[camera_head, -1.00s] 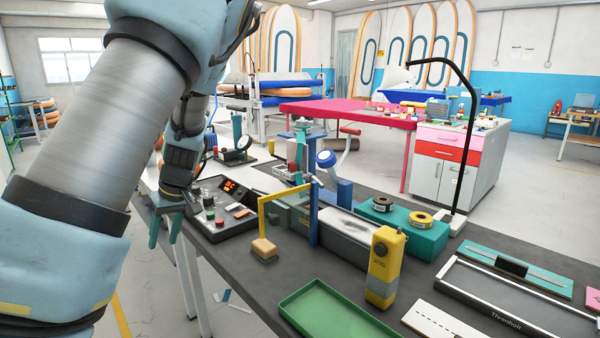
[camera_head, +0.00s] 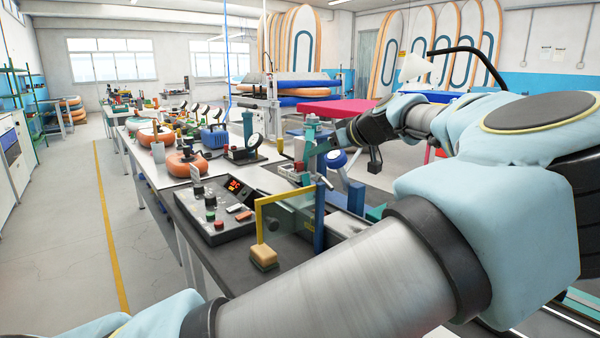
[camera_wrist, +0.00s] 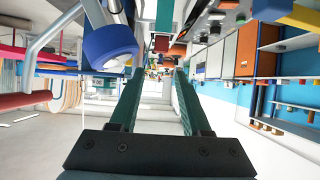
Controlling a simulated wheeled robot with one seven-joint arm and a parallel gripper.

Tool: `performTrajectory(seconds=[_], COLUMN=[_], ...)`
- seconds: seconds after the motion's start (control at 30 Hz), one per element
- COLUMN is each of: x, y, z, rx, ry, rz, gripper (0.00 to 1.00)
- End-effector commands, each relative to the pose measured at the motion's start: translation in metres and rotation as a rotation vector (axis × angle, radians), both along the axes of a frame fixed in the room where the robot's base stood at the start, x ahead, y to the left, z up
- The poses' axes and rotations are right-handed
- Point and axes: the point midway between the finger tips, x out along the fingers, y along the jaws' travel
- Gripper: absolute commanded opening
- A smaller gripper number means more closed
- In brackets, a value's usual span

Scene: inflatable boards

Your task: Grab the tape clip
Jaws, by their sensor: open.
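I cannot pick out the tape clip with certainty in either view. My gripper (camera_head: 318,150) is out past the blue post of the bench fixture, partly merged with the teal column there. In the wrist view its two green fingers (camera_wrist: 158,72) are apart with nothing between them. Beyond the fingertips in that view are a red-brown block (camera_wrist: 160,43) and a green post (camera_wrist: 163,15). A blue round-headed device (camera_wrist: 108,48) lies just left of the fingers; it also shows in the head view (camera_head: 337,160).
A yellow bracket (camera_head: 282,198), a tan block (camera_head: 263,257) and a black control box (camera_head: 215,212) stand on the near bench. My arm hides the bench's right part. Orange rings and gauges (camera_head: 187,162) line the farther benches. The left aisle floor (camera_head: 75,220) is clear.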

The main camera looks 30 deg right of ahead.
Motion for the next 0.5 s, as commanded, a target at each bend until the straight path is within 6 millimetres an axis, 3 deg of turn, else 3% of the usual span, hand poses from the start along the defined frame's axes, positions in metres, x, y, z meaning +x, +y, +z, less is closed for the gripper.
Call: performTrajectory(seconds=[0.2,0.5], x=[0.030,0.047], y=[0.008,0.011], z=[-0.015,-0.026], rx=[0.003,0.004], ry=[0.003,0.004], rz=[0.005,0.004], gripper=[0.47,0.47])
